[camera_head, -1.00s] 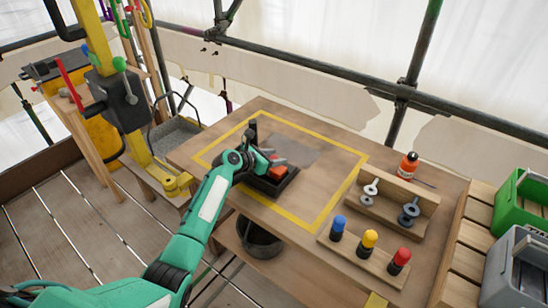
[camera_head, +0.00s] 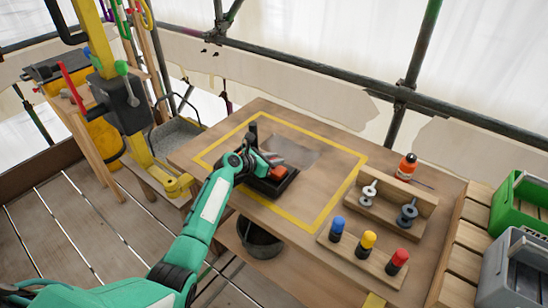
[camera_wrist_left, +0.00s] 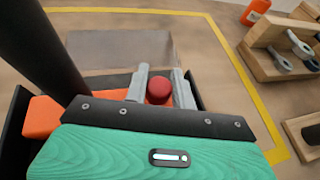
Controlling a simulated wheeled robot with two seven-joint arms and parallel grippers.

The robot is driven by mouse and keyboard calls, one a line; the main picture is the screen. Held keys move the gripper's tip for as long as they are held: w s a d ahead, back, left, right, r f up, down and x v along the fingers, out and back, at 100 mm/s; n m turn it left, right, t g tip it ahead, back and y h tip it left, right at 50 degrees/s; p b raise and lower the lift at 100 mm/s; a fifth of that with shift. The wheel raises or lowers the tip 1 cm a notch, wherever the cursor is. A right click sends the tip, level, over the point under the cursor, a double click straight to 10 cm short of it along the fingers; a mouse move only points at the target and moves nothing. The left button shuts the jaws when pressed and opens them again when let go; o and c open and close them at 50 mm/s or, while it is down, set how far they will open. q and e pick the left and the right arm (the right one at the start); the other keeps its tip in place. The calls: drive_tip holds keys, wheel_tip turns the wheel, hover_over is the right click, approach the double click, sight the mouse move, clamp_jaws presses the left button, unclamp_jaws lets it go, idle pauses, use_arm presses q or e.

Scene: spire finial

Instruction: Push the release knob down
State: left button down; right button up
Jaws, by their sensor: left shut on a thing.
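A red round knob (camera_wrist_left: 159,90) shows in the left wrist view, between the two grey fingers of my left gripper (camera_wrist_left: 160,84). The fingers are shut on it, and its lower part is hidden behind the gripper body. In the head view my left gripper (camera_head: 264,168) is over a dark tray-like fixture (camera_head: 277,188) on the wooden table. An orange block (camera_wrist_left: 41,118) lies beside the gripper in the wrist view, next to a dark upright post (camera_wrist_left: 52,45). My right gripper is not in view.
A wooden rack with blue, yellow and red knobs (camera_head: 368,239) stands on the right of the table. Behind it are a wooden holder with metal parts (camera_head: 425,207) and an orange bottle (camera_head: 407,166). Yellow tape (camera_head: 345,190) frames a mostly clear area.

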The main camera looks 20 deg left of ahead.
use_arm(q)
drive_tip(key=c, duration=1.1)
unclamp_jaws()
drive_tip(key=shift+s+f, duration=0.1)
drive_tip(key=shift+f, duration=0.4)
drive_tip(key=shift+c, duration=0.2)
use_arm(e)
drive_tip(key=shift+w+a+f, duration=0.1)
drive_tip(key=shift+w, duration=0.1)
use_arm(q)
drive_tip(key=shift+r, duration=0.15)
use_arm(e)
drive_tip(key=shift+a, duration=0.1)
use_arm(q)
drive_tip(key=shift+s+a+r, duration=0.1)
drive_tip(key=shift+s+a, duration=0.05)
drive_tip(key=shift+s, duration=0.1)
drive_tip(key=v, duration=1.3)
